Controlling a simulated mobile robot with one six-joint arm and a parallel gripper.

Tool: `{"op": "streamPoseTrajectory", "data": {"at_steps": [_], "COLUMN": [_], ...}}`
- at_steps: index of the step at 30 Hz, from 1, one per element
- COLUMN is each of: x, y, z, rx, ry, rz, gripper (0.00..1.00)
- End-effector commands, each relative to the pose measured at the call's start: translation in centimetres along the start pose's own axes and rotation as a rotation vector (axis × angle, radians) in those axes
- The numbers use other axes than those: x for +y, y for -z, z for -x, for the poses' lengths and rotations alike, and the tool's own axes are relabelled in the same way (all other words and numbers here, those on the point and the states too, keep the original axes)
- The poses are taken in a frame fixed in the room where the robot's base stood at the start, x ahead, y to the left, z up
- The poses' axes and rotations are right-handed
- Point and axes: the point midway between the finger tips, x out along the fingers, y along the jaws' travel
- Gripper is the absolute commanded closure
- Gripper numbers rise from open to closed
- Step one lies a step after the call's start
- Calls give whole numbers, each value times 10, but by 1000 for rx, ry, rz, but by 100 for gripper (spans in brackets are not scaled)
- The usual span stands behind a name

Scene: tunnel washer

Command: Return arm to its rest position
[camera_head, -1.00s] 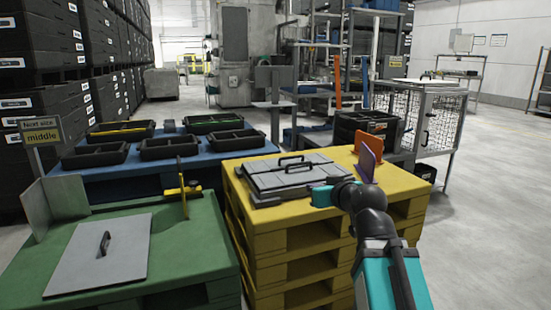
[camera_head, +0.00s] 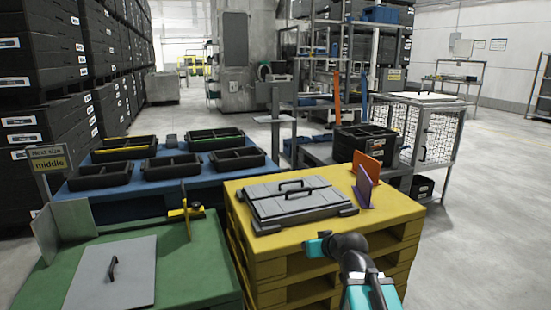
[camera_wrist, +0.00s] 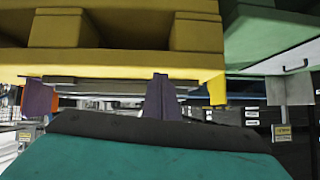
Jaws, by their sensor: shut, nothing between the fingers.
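My arm reaches up from the bottom right of the head view. Its teal end with my gripper (camera_head: 318,246) is in front of the near side of the yellow pallet stack (camera_head: 262,264), below the top. In the wrist view my gripper (camera_wrist: 161,98) shows as narrow dark fingers close together beyond the teal housing, shut with nothing held. The wrist view looks upside down, with the yellow pallet (camera_wrist: 120,60) across its top. I cannot tell the exact gap between gripper and pallet.
A grey lidded case (camera_head: 290,202) and orange (camera_head: 368,168) and purple (camera_head: 365,188) panels stand on the yellow stack. A green table (camera_head: 195,262) is left, a blue one (camera_head: 105,212) with black trays behind. Floor (camera_head: 480,240) at right is clear.

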Motion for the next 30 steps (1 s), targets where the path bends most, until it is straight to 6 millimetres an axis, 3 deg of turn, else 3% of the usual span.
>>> {"op": "streamPoseTrajectory", "data": {"at_steps": [17, 30], "x": [-4, -17], "y": [-107, -207], "z": [-16, 0], "rx": [-297, -543], "ry": [14, 20], "rz": [-57, -108], "gripper": [100, 100]}}
